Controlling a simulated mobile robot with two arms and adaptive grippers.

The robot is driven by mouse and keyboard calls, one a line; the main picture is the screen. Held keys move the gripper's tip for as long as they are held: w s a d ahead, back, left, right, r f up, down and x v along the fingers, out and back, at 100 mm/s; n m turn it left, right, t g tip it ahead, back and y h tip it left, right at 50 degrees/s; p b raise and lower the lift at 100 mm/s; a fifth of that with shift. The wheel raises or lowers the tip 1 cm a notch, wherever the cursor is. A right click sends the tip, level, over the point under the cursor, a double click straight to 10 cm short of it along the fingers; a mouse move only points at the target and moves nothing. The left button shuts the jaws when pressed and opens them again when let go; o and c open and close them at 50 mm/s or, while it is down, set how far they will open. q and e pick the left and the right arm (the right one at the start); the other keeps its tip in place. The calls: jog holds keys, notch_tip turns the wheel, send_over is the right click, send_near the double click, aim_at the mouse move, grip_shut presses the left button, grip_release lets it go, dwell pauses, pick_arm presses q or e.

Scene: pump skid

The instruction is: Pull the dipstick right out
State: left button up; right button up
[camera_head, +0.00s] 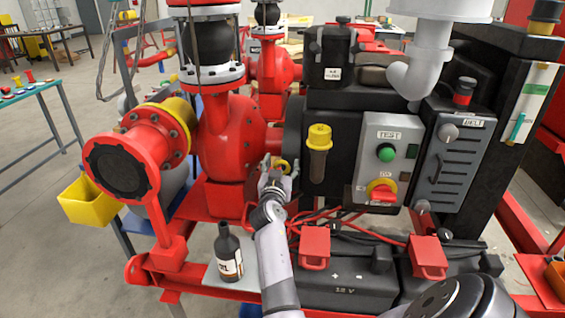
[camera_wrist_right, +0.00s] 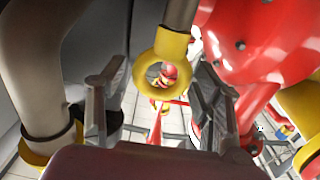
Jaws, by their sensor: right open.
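The dipstick's yellow ring handle (camera_head: 283,166) shows small beside the red pump, against the black engine. In the right wrist view the yellow ring (camera_wrist_right: 143,76) hangs from a tan and yellow stem (camera_wrist_right: 176,30). My right gripper (camera_head: 279,173) is open at the ring. In the wrist view its two fingers (camera_wrist_right: 158,95) stand on either side of the ring, with visible gaps, so it is not gripped. The dipstick's shaft cannot be made out. My left gripper is not in view.
A yellow-capped filler tube (camera_head: 318,150) stands just right of the gripper. The red pump (camera_head: 228,135) is close on the left. The control panel (camera_head: 386,155) is at the right.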

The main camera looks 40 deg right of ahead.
grip_shut()
dwell(0.8)
